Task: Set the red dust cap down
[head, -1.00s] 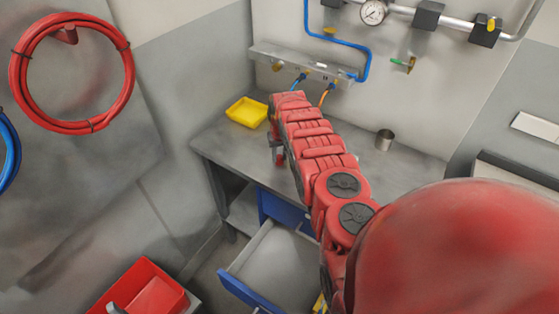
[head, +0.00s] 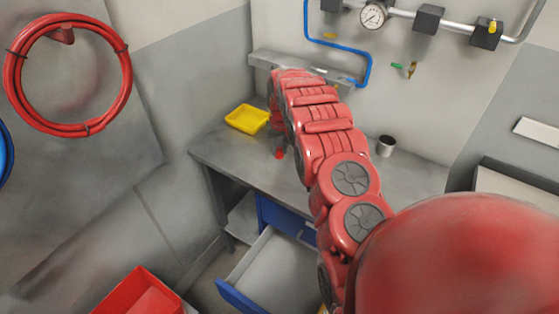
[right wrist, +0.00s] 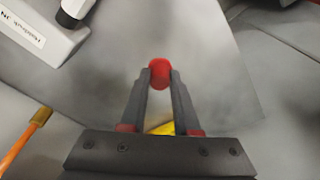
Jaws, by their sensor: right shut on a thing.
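The red dust cap (right wrist: 160,70) is between the two fingertips of my right gripper (right wrist: 159,78) in the right wrist view. The fingers are shut on its sides. In the head view the cap (head: 280,154) shows as a small red spot below my right gripper (head: 278,141), over the grey workbench (head: 235,172) and to the right of the yellow tray. My right arm hides part of the bench behind it. I cannot tell whether the cap touches the bench top. My left gripper is in neither view.
The yellow tray (head: 248,118) stands at the bench's back left. A metal cup (head: 386,146) stands to the right of my arm. The grey manifold ledge (head: 280,60) is on the back wall. An open drawer (head: 266,268) juts out below. An orange hose (right wrist: 22,143) hangs nearby.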

